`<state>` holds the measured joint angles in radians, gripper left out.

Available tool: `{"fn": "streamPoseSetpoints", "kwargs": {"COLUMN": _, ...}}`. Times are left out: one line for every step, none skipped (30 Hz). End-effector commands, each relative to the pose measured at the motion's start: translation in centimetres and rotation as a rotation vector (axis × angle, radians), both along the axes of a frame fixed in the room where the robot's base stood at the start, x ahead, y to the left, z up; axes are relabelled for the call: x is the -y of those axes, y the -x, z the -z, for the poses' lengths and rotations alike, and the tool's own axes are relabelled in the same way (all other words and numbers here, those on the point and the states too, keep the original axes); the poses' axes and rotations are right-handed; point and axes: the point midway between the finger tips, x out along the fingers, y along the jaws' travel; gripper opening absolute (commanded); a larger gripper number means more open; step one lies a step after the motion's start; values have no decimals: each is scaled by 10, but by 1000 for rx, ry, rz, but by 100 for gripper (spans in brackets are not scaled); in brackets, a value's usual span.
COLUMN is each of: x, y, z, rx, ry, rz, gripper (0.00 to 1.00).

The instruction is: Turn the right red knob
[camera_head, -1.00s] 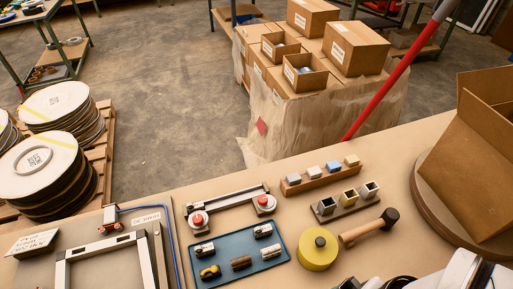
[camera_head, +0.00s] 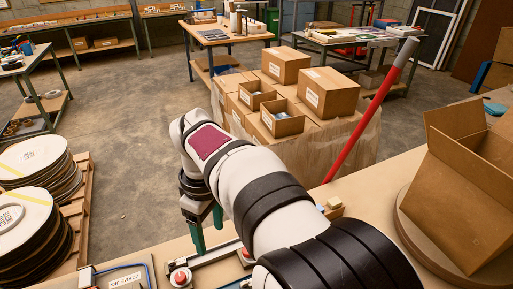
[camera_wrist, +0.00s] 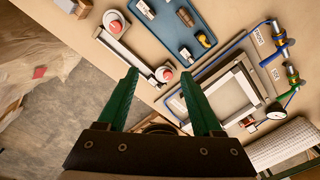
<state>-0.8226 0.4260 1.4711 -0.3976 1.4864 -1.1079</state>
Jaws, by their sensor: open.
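My gripper (camera_head: 207,228) has green fingers pointing down, open and empty, near the bench's far edge. It also shows in the wrist view (camera_wrist: 160,75), touching neither knob.
A blue tray (camera_wrist: 178,25) of small parts lies beside the rail. Cartons (camera_head: 290,66) stand behind the bench, a red pole (camera_head: 365,125) leans there, and an open box (camera_head: 468,185) is at right.

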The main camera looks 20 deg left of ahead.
Motion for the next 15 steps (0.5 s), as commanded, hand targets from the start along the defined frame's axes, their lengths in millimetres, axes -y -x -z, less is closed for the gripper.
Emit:
{"fn": "streamPoseSetpoints", "kwargs": {"x": -38, "y": 9, "z": 14, "rx": 9, "ry": 7, "rz": -170, "gripper": 67}}
{"fn": "streamPoseSetpoints", "kwargs": {"x": -56, "y": 14, "z": 20, "rx": 15, "ry": 8, "rz": -257, "gripper": 67}}
{"fn": "streamPoseSetpoints", "kwargs": {"x": -74, "y": 21, "z": 27, "rx": 21, "ry": 8, "rz": -349, "gripper": 67}}
{"fn": "streamPoseSetpoints", "kwargs": {"x": -84, "y": 25, "z": 30, "rx": 26, "ry": 9, "rz": -400, "gripper": 67}}
{"fn": "streamPoseSetpoints", "kwargs": {"x": -91, "y": 28, "z": 34, "rx": 28, "ry": 10, "rz": -436, "gripper": 67}}
{"fn": "streamPoseSetpoints", "kwargs": {"x": -96, "y": 31, "z": 38, "rx": 29, "ry": 12, "rz": -468, "gripper": 67}}
{"fn": "streamPoseSetpoints", "kwargs": {"x": -98, "y": 31, "z": 41, "rx": 31, "ry": 12, "rz": -479, "gripper": 67}}
{"fn": "streamPoseSetpoints", "kwargs": {"x": -98, "y": 32, "z": 44, "rx": 30, "ry": 12, "rz": -483, "gripper": 67}}
{"fn": "streamPoseSetpoints", "kwargs": {"x": -98, "y": 32, "z": 51, "rx": 30, "ry": 11, "rz": -483, "gripper": 67}}
{"fn": "streamPoseSetpoints", "kwargs": {"x": -98, "y": 32, "z": 58, "rx": 29, "ry": 12, "rz": -482, "gripper": 67}}
{"fn": "streamPoseSetpoints", "kwargs": {"x": -97, "y": 32, "z": 66, "rx": 29, "ry": 13, "rz": -481, "gripper": 67}}
{"fn": "streamPoseSetpoints", "kwargs": {"x": -97, "y": 32, "z": 78, "rx": 28, "ry": 13, "rz": -480, "gripper": 67}}
{"fn": "streamPoseSetpoints", "kwargs": {"x": -97, "y": 32, "z": 87, "rx": 29, "ry": 13, "rz": -481, "gripper": 67}}
{"fn": "streamPoseSetpoints", "kwargs": {"x": -97, "y": 32, "z": 97, "rx": 26, "ry": 13, "rz": -479, "gripper": 67}}
{"fn": "streamPoseSetpoints", "kwargs": {"x": -97, "y": 32, "z": 109, "rx": 27, "ry": 13, "rz": -479, "gripper": 67}}
